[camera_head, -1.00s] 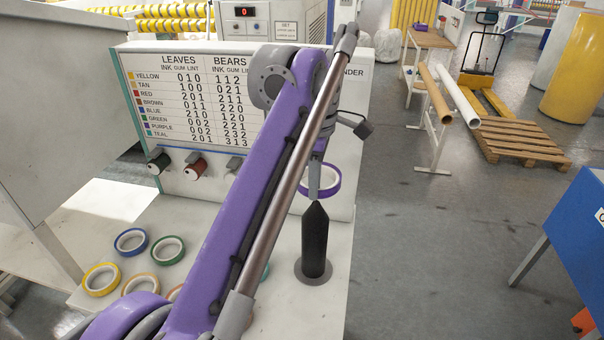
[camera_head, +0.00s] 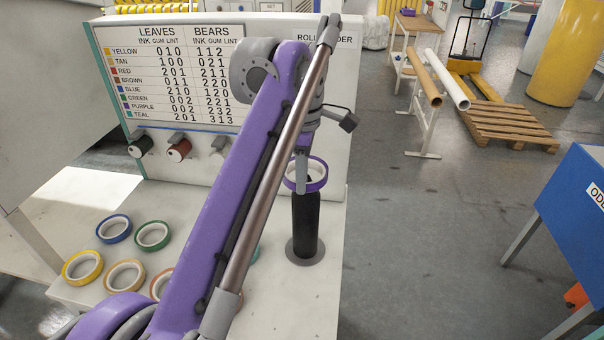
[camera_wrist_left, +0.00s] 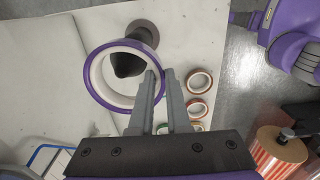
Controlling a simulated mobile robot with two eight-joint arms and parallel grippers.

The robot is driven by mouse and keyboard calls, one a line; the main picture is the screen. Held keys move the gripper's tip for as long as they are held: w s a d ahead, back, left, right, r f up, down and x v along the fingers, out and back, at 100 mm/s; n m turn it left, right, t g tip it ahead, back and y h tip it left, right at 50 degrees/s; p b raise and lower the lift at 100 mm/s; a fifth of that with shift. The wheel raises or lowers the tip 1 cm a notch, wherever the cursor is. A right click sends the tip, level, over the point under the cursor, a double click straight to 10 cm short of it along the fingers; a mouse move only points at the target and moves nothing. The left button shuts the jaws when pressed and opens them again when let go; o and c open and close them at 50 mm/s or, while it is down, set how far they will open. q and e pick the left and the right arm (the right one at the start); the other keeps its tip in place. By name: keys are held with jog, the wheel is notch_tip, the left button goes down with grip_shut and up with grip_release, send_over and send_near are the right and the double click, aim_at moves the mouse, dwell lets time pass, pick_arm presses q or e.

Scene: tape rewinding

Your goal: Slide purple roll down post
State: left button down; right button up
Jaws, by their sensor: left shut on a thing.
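The purple roll (camera_head: 318,184) hangs from my left gripper (camera_head: 302,187), whose fingers are shut on its rim. The roll is roughly level, at the top of the black post (camera_head: 305,228). The post stands upright on a round grey base (camera_head: 304,252). In the left wrist view, the dark post tip (camera_wrist_left: 127,66) shows inside the opening of the purple roll (camera_wrist_left: 90,92). I cannot tell how far the tip reaches through the ring. The left gripper (camera_wrist_left: 160,78) holds the roll's right edge there. My right gripper is not in view.
A blue roll (camera_head: 114,229), green roll (camera_head: 151,236), yellow roll (camera_head: 82,267) and tan roll (camera_head: 125,275) lie on the white table (camera_head: 300,300) to the left. A panel with a chart (camera_head: 170,75) stands behind the post. The table right around the post's base is clear.

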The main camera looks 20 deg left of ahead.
pick_arm(q)
jog(key=shift+f, duration=0.55)
jog(key=c, duration=0.8)
grip_release()
notch_tip(320, 180, up, 11)
jog(key=p, duration=0.4)
